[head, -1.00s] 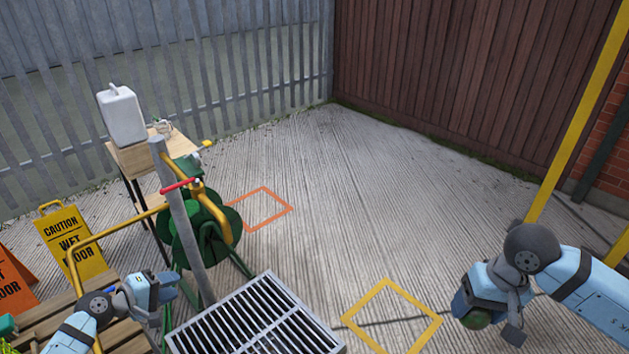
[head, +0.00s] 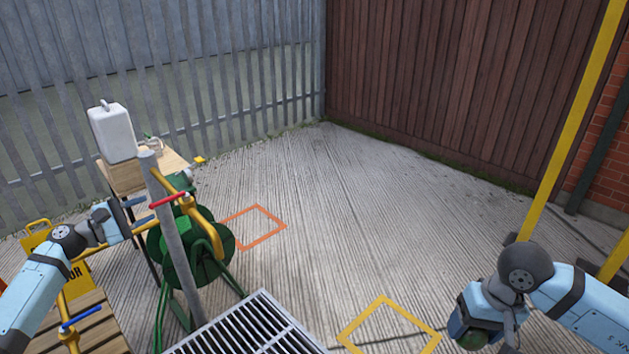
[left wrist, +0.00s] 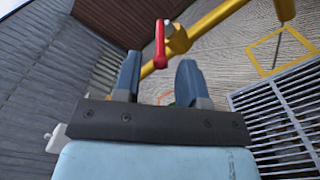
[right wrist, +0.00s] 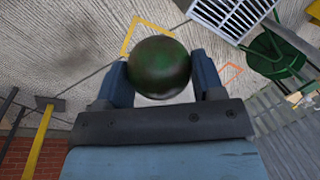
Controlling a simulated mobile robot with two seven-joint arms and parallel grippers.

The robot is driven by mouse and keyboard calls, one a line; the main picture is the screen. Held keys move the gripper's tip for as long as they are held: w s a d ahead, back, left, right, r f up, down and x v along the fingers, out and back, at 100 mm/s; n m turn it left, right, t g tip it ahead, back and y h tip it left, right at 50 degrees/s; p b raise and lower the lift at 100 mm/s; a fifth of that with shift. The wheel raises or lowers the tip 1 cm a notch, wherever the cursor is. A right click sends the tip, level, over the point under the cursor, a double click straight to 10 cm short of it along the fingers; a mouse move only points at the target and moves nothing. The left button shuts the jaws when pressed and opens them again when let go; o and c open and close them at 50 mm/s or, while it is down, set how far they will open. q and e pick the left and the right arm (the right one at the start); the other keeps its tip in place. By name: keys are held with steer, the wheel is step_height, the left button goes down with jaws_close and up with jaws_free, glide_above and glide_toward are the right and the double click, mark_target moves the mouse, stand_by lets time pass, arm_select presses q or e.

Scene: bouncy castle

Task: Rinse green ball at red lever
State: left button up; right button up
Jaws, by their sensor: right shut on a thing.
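The red lever (head: 167,201) sits on a yellow pipe at the top of a grey post (head: 176,245). My left gripper (head: 140,214) is open and empty just left of the lever. In the left wrist view the lever (left wrist: 160,45) lies ahead, between the lines of the two fingers (left wrist: 160,78). My right gripper (head: 478,328) is at the lower right, shut on the green ball (head: 467,340). The right wrist view shows the ball (right wrist: 160,68), dark green with brownish smears, between the fingers.
A metal drain grate (head: 262,325) lies on the ground by the post. A green hose reel (head: 215,262) stands behind the post. A small table (head: 130,178) holds a white canister (head: 112,133). A blue lever (head: 80,320) is at the lower left, near a wooden slatted surface (head: 100,335). The concrete middle is clear.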

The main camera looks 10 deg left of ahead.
mark_target(158, 202)
arm_select(q)
steer(key=shift+x, duration=2.15)
arm_select(e)
steer(key=shift+r, duration=0.35)
arm_select(q)
steer(key=shift+c, duration=0.5)
